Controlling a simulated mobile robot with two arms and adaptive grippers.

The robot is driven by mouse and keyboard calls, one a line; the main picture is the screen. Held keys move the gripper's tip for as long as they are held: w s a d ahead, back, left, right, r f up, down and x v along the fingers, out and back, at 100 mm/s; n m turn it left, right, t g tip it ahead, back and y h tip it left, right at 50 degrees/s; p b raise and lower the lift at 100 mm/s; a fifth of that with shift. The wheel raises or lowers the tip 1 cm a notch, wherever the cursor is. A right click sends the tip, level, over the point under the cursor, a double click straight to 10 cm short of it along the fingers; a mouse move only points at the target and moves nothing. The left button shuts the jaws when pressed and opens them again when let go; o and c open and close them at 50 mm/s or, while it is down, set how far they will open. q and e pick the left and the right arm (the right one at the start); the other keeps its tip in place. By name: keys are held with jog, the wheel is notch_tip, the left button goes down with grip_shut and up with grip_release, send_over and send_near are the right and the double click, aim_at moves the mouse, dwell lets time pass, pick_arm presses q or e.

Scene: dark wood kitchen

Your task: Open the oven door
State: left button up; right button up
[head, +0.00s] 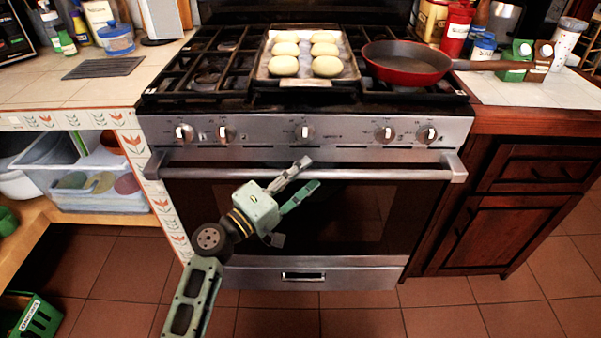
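The oven door (370,215) is shut, with a dark glass front and a silver handle bar (385,174) across its top. My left gripper (308,174) is in front of the door, pointing up and right at the handle's height. My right gripper is not in view.
A tray (262,72) of pale buns and a red pan (405,64) sit on the stovetop. Several knobs (305,132) line the panel above the handle. Wooden cabinets (510,205) stand right, open shelves left. The tiled floor (365,322) before the oven is clear.

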pick_arm(q)
grip_shut()
dwell(0.4)
